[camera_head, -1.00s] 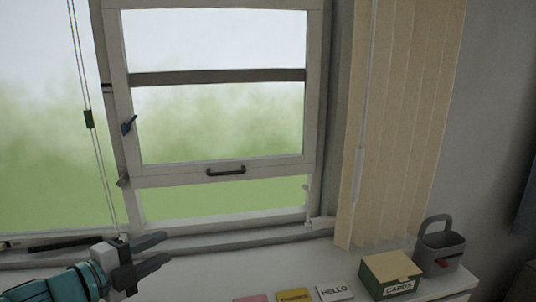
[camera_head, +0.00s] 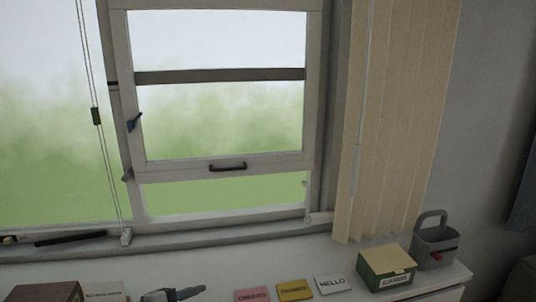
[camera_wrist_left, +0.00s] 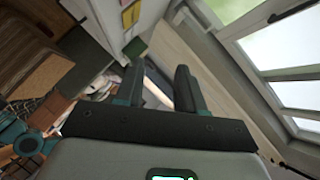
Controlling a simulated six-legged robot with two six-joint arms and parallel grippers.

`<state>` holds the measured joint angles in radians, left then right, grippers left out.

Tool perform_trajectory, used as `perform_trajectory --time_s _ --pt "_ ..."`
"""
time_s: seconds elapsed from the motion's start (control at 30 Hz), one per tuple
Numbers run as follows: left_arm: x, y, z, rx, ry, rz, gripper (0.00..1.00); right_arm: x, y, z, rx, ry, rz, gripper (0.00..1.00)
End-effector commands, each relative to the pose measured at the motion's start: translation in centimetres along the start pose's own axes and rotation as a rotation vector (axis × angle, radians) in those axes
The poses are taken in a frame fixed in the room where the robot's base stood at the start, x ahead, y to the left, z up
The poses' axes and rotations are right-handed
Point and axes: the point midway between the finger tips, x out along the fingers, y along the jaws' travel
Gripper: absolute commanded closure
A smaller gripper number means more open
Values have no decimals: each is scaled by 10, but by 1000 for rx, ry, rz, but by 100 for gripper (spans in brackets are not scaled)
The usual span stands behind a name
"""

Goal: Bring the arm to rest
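My left gripper (camera_head: 174,294) shows only in part at the bottom edge of the head view, low in front of the white surface under the window. In the left wrist view the two dark fingers of my left gripper (camera_wrist_left: 160,88) stand apart with nothing between them. My right gripper is in neither view.
A window (camera_head: 220,120) with a dark handle (camera_head: 228,167) stands above the sill. Cards (camera_head: 294,290), a green card box (camera_head: 386,268) and a grey caddy (camera_head: 435,247) sit on the white surface at lower right. A brown box (camera_head: 45,293) is at lower left.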

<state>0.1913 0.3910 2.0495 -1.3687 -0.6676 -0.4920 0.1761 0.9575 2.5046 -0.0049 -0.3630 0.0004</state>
Motion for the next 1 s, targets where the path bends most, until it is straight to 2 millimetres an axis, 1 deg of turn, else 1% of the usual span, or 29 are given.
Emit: perform_trajectory --time_s 0.03,0.07,0.17,0.2,0.27,0.3,0.37,0.4,0.47,0.5,0.53,0.6,0.7,0.8,1.0 --pt "12 28 5 -91 -7 37 62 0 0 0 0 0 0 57" --pt "17 43 8 -149 -17 55 62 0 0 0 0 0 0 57" --pt "35 112 18 -410 -83 138 62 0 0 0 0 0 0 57" --pt "39 145 21 -538 -128 179 62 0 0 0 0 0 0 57" --pt "40 196 24 -735 -215 239 62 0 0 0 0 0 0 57" --pt "37 230 25 -866 -284 279 62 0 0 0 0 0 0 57" --pt "27 279 24 -1059 -406 334 62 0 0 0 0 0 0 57" --pt "17 309 22 -1181 -496 365 62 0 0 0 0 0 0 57" --pt "-1 349 17 -1351 -640 400 62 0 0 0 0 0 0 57" --pt "-15 371 13 -1456 -739 411 62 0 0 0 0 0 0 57" --pt "-25 384 10 -1529 -813 414 62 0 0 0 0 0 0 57" --pt "-45 402 7 -1672 -960 389 62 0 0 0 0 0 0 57" --pt "-61 412 6 -1806 -1095 332 62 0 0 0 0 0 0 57" --pt "-64 414 6 -1875 -1148 300 62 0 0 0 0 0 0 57" --pt "-64 413 6 -1882 -1147 294 62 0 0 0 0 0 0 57"
